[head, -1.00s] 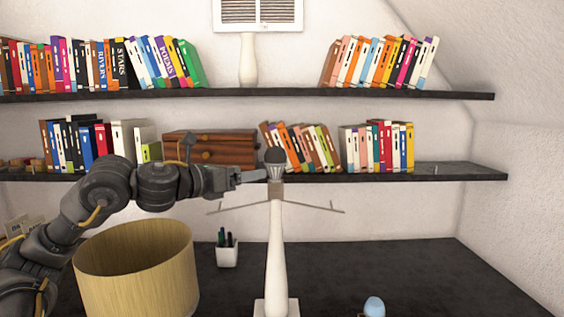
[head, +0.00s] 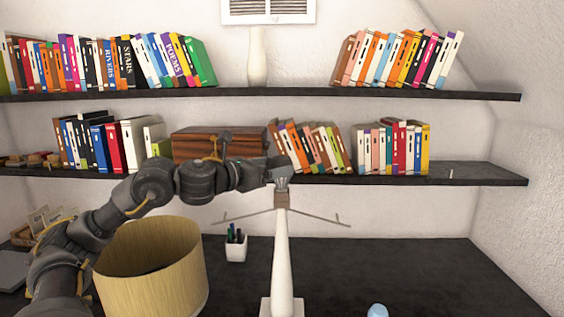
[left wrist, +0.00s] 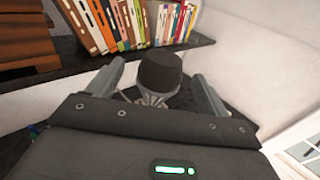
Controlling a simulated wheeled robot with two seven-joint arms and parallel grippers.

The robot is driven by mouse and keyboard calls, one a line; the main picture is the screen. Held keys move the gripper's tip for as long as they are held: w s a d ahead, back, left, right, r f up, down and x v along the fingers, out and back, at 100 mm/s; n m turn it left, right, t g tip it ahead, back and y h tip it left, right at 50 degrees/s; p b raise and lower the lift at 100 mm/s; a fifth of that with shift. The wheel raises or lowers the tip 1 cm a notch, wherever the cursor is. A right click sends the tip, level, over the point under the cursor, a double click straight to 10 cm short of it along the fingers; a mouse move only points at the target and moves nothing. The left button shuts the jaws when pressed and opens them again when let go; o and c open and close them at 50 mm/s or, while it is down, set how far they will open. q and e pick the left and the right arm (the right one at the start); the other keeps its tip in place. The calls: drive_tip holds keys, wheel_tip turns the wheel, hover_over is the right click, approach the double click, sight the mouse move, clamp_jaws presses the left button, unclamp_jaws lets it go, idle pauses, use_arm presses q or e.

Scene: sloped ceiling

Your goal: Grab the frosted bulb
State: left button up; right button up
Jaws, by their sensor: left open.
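A bulb with a dark grey dome and a paler ribbed base (head: 281,184) stands upright in the socket at the top of a white lamp stand (head: 283,255). In the left wrist view the bulb's dome (left wrist: 160,69) shows between the two fingers. My left gripper (head: 277,172) is open at the bulb, with a finger on each side; contact cannot be told. In the head view the gripper covers much of the dome. A pale blue rounded object (head: 377,311), perhaps another bulb, is at the bottom edge. My right gripper is not in view.
A tan lampshade (head: 150,285) stands on the dark desk (head: 410,265) below my left arm. Thin wire arms (head: 240,216) stick out below the socket. A pen cup (head: 236,248) is on the desk. The lower shelf (head: 450,173) with books and a wooden box (head: 218,145) lies behind.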

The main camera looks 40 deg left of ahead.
sight(283, 164)
use_arm(q)
drive_tip(key=shift+d, duration=0.1)
drive_tip(key=shift+w, duration=0.1)
drive_tip(key=shift+w+p, duration=0.3)
drive_tip(key=shift+p, duration=0.2)
drive_tip(key=w+p, duration=0.2)
drive_tip(key=w, duration=0.1)
drive_tip(key=shift+w+d+f+p, duration=0.2)
drive_tip(key=shift+p, duration=0.1)
drive_tip(key=shift+w+d+f, duration=0.15)
drive_tip(key=shift+w+f, duration=0.1)
drive_tip(key=shift+w, duration=0.4)
drive_tip(key=shift+s, duration=0.1)
drive_tip(key=shift+c, duration=0.2)
drive_tip(key=c, duration=1)
